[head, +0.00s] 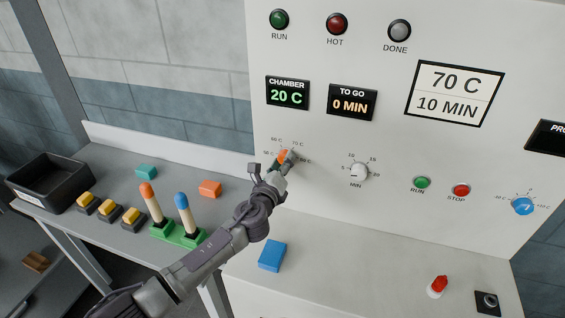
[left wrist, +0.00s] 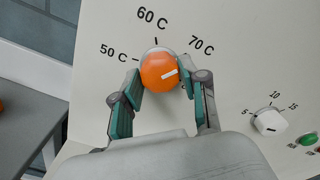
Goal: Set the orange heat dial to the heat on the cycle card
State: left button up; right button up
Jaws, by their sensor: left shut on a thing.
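The orange heat dial (left wrist: 158,68) is on the white panel, with 50 C, 60 C and 70 C printed around it in the left wrist view. It also shows in the head view (head: 283,155). My left gripper (left wrist: 160,86) is shut on the dial, one finger on each side. The dial's white mark points right and slightly up, on the 70 C side. The right finger hides part of the scale, so I cannot tell the exact tick. The cycle card (head: 454,93) reads 70 C and 10 MIN. My right gripper is not in view.
The white minutes dial (head: 358,172) is right of the heat dial, then the green RUN button (head: 422,182), red STOP button (head: 461,190) and blue dial (head: 523,206). A blue block (head: 272,256) lies on the ledge below. The chamber display (head: 287,93) reads 20 C.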

pick_arm(q)
jog(key=o, duration=1.1)
jog(key=v, duration=1.2)
